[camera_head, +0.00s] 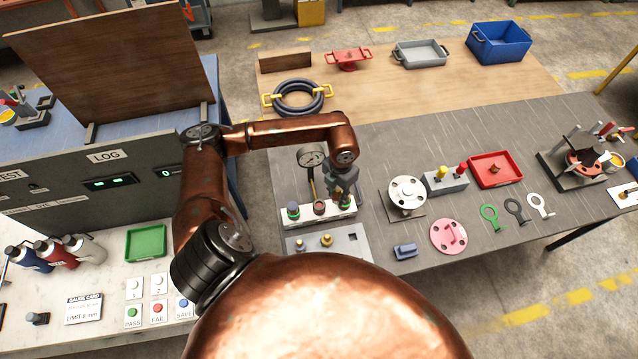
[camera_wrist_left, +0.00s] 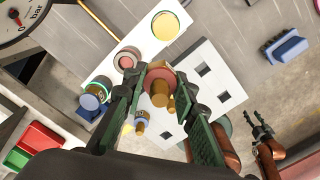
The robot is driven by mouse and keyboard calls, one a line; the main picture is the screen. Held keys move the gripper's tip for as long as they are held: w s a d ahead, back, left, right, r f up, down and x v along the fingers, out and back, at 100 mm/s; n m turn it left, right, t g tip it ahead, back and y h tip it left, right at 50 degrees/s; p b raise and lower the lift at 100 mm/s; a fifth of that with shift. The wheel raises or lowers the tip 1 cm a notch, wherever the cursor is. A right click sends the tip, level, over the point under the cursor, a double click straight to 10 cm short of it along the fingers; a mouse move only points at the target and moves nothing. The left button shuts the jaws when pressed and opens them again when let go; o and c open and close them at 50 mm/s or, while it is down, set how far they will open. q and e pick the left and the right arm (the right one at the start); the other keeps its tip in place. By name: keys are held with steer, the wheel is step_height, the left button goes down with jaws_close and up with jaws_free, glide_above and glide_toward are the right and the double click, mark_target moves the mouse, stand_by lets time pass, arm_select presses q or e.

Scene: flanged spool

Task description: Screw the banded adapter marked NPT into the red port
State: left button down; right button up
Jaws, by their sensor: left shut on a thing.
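My left gripper (camera_wrist_left: 158,88) is shut on a brass adapter (camera_wrist_left: 160,76) with a reddish collar, best seen in the left wrist view. Its marking cannot be read. In the head view this gripper (camera_head: 345,190) is over the right end of the white port block (camera_head: 318,218) and hides the held adapter. The red port (camera_head: 319,207) is in the block's middle; it also shows in the left wrist view (camera_wrist_left: 128,59), empty, beside a finger. Two brass adapters (camera_head: 299,243) (camera_head: 326,240) stand on the grey plate in front. A right gripper (camera_wrist_left: 262,132) shows small at the wrist view's right; its opening is unclear.
A blue-topped fitting (camera_head: 293,210) rises at the block's left end, and a yellow port (camera_wrist_left: 165,26) is at the other. A pressure gauge (camera_head: 311,156) stands behind. The grey plate (camera_head: 340,252) lies in front; a blue clamp-like part (camera_head: 404,251) lies to its right.

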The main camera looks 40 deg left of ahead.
arm_select(q)
steer(key=shift+s+a+f+n+p, duration=0.45)
steer(key=shift+a+f+n, duration=0.45)
steer(key=shift+n, duration=2)
steer(key=shift+s+a+f+n+p, duration=0.3)
steer(key=shift+a+f+n+p, duration=0.55)
steer(key=shift+n, duration=2.05)
steer(key=shift+s+a+f+n+p, duration=0.35)
steer(key=shift+a+n, duration=0.9)
steer(key=shift+n, duration=1.65)
arm_select(e)
step_height(320, 180, up, 4)
steer(key=shift+r, duration=0.1)
arm_select(q)
steer(key=shift+d, duration=0.1)
arm_select(e)
steer(key=shift+a, duration=0.3)
arm_select(q)
steer(key=shift+f+b, duration=0.85)
steer(key=shift+f, duration=0.2)
arm_select(e)
steer(key=shift+s+d+f, duration=0.1)
steer(key=shift+d+f, duration=0.25)
steer(key=shift+f, duration=0.5)
